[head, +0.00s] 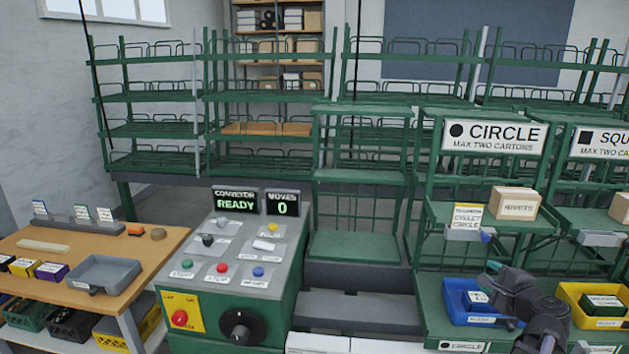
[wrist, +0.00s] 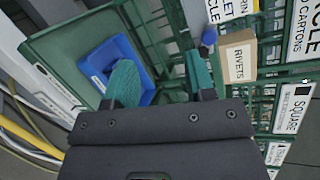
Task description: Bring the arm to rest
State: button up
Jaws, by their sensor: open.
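My gripper (wrist: 160,85) is open in the wrist view, its two green-padded fingers spread apart with nothing between them. In the head view my arm shows at the lower right, with its dark end (head: 492,268) over the blue bin (head: 458,303). The blue bin also shows in the wrist view (wrist: 97,62), beyond the left finger and partly hidden by it. In the head view a small dark labelled item (head: 477,299) lies in this bin.
A RIVETS carton (head: 516,204) stands on the CIRCLE shelf above the bin; it also shows in the wrist view (wrist: 239,57). A yellow bin (head: 594,318) stands to the right. The control console (head: 235,262) reads READY and MOVES 0. A wooden table (head: 140,252) with a grey tray stands left.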

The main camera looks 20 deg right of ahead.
jog(key=w+a+f+n+g+y, duration=0.2)
jog(key=a+f+n+g, duration=0.25)
jog(key=a, duration=0.35)
jog(key=w+a+f+n+g+y, duration=0.1)
jog(key=a+f+n+g+y, duration=0.2)
jog(key=a+n, duration=0.4)
jog(key=w+a+f+n+g+y, duration=0.15)
jog(key=a+f+n+g, duration=0.3)
jog(key=a, duration=0.45)
jog(key=w+a+f+n+g+h, duration=0.2)
jog(key=a+n, duration=0.6)
jog(key=a, duration=1.5)
notch_tip(320, 180, down, 17)
jog(key=b, duration=1.7)
jog(key=shift+g, duration=0.4)
jog(key=shift+w+d+r+h, duration=0.1)
jog(key=shift+h, duration=0.15)
